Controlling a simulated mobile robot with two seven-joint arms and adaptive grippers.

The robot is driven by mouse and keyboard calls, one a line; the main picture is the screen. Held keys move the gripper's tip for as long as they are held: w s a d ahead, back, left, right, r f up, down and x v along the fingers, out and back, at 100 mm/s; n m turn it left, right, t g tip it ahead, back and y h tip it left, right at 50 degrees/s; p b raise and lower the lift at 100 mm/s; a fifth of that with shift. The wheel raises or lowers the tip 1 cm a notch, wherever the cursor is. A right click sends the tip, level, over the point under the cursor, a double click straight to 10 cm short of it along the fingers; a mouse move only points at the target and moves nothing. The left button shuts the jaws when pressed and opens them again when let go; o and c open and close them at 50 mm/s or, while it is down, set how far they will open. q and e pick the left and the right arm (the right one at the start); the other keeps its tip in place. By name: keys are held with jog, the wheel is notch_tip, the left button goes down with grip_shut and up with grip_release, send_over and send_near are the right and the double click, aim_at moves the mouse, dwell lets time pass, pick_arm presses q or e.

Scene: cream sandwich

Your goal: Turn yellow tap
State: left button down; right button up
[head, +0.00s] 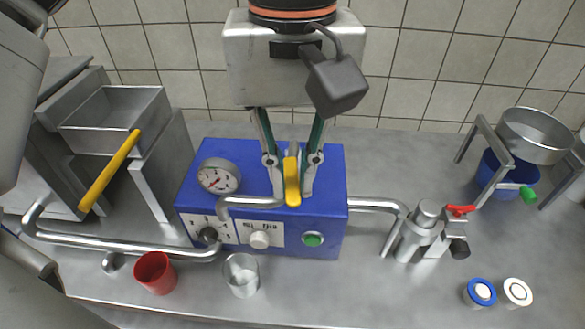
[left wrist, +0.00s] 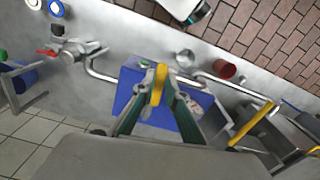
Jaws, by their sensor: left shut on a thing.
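The yellow tap (head: 292,180) is a short upright-looking handle on the pipe at the top front of the blue machine (head: 330,172). My left gripper (head: 293,190) comes down from above, with one finger on each side of the tap, and is shut on it. The left wrist view also shows the yellow tap (left wrist: 159,84) between the fingertips (left wrist: 158,92) over the blue machine (left wrist: 123,98). The tap's base is partly hidden by the fingers. My right gripper is not in view.
A round gauge (head: 218,176) and bent pipes flank the tap. A red cup (head: 154,273) and a clear cup (head: 241,275) stand in front. A metal tray with a yellow handle (head: 110,170) is left; a red valve lever (head: 461,210) and round pan (head: 535,135) are right.

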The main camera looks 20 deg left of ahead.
pick_arm(q)
jog(key=shift+w+d+r+n+p, duration=0.1)
jog(key=shift+d+n+p, duration=0.15)
jog(key=shift+n, duration=0.25)
jog(key=shift+w+d+r+n+p, duration=0.1)
jog(key=shift+n+p, duration=0.2)
jog(key=shift+n, duration=0.2)
jog(key=shift+w+d+f+n+p, duration=0.1)
jog(key=shift+w+d+n+p, duration=0.45)
jog(key=shift+n, duration=1.85)
jog(key=shift+w+d+r+n+p, duration=0.1)
jog(key=shift+w+n+p, duration=0.8)
jog(key=shift+n, duration=1.5)
jog(key=shift+w+d+f+n+p, duration=0.1)
jog(key=shift+w+d+n+p, duration=0.2)
jog(key=shift+w+n, duration=1.45)
jog(key=shift+s+a+n, duration=0.1)
jog(key=shift+s+n, duration=0.55)
jog(key=shift+n, duration=0.1)
jog(key=c, duration=2)
grip_release()
jog(key=shift+c, duration=0.2)
